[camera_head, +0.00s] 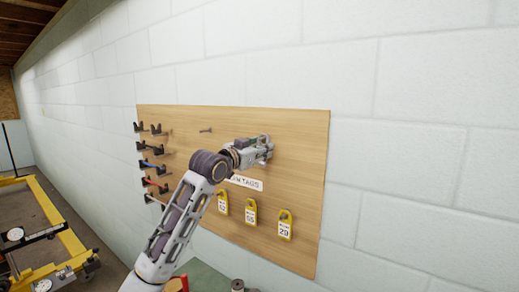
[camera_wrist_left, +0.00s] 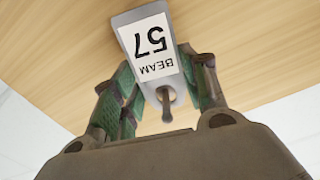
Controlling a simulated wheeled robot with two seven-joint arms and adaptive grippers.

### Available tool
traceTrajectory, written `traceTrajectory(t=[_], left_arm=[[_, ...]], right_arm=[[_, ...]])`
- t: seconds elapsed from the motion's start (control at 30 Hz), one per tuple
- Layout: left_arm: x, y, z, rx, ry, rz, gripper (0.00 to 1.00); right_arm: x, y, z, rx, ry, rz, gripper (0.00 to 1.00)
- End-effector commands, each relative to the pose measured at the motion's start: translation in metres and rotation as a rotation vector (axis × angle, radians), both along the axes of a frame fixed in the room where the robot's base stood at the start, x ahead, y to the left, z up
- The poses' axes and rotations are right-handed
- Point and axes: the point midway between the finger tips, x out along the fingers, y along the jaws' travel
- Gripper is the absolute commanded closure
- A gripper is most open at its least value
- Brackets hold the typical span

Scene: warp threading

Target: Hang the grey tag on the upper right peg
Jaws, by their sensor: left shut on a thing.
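The grey tag (camera_wrist_left: 129,30) has a white label reading "BEAM 57", upside down in the left wrist view. My left gripper (camera_wrist_left: 162,80) is shut on it, with green finger pads on both sides of its narrow end. In the head view my left gripper (camera_head: 262,149) is at the upper right of the wooden board (camera_head: 300,128), and the tag is mostly hidden there. The upper right peg is not visible, probably behind the gripper. One upper left peg (camera_head: 206,130) is bare. My right gripper is not in view.
Three yellow tags, left (camera_head: 223,203), middle (camera_head: 251,212) and right (camera_head: 285,225), hang low on the board. A white sign (camera_head: 247,183) is partly covered by my arm. Dark hooks (camera_head: 151,147) line the board's left side. A yellow frame (camera_head: 45,205) stands far left.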

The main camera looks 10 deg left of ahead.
Motion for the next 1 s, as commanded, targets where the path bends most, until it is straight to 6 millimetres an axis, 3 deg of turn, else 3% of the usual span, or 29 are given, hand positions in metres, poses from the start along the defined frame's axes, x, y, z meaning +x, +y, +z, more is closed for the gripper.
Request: traceTrajectory(t=[0.37, 0.4, 0.6, 1.0], left_arm=[[-0.0001, 0.0001, 0.0001, 0.000, 0.000, 0.000, 0.72], [-0.0001, 0.0001, 0.0002, 0.000, 0.000, 0.000, 0.55], [-0.0001, 0.0001, 0.0002, 0.000, 0.000, 0.000, 0.31], [-0.0010, 0.0005, -0.0001, 0.000, 0.000, 0.000, 0.31]], right_arm=[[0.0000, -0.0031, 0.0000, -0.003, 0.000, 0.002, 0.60], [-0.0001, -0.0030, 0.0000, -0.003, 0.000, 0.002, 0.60], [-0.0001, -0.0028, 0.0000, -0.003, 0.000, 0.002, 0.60], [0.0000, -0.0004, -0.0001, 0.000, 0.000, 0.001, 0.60]])
